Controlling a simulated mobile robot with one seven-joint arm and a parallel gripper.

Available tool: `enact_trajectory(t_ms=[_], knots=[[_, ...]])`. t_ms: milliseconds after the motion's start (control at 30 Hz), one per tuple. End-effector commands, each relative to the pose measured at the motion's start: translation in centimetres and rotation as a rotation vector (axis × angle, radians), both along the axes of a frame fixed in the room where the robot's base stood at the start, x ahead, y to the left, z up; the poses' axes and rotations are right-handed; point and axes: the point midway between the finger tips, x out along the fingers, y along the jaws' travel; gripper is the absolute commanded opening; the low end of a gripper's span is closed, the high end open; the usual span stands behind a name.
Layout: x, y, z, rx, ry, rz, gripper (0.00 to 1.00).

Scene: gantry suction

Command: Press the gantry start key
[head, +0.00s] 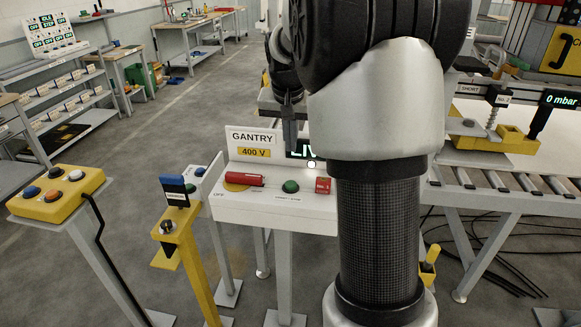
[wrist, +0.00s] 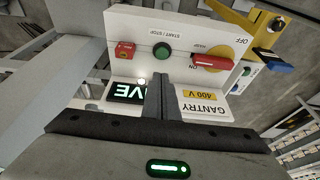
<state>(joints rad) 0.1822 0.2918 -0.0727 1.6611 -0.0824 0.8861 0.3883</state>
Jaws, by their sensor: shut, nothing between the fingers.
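The gantry console (head: 262,202) is a white box with a sign reading GANTRY 400 V. A round green button (head: 290,187) is on its top; in the wrist view the green button (wrist: 162,51) has a START / STOP label beside it. A red button block (head: 323,186) and a red rotary handle (head: 244,179) on a yellow disc flank it. A dark display (wrist: 128,92) shows green letters ending in IVE, partly hidden by my arm in the head view. My gripper (head: 291,148) is shut and empty, apart from the green button; its fingers (wrist: 161,78) show in the wrist view.
A yellow button box (head: 62,192) and a yellow post with a blue-topped switch (head: 175,188) stand to the left. A roller conveyor (head: 510,188) is at the right, with a 0 mbar readout (head: 561,100). Open floor (head: 160,125) lies beyond the left pedestals.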

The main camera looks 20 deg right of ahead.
Motion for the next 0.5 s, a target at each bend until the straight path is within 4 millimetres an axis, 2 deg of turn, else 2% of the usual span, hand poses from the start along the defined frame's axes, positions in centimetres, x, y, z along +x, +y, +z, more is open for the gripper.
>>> enact_trajectory(t_ms=[167,500], knots=[[0.5,-0.4,-2.3,0.001,0.004,-0.001,0.00],[2.4,-1.5,-9.2,0.001,0.005,-0.001,0.00]])
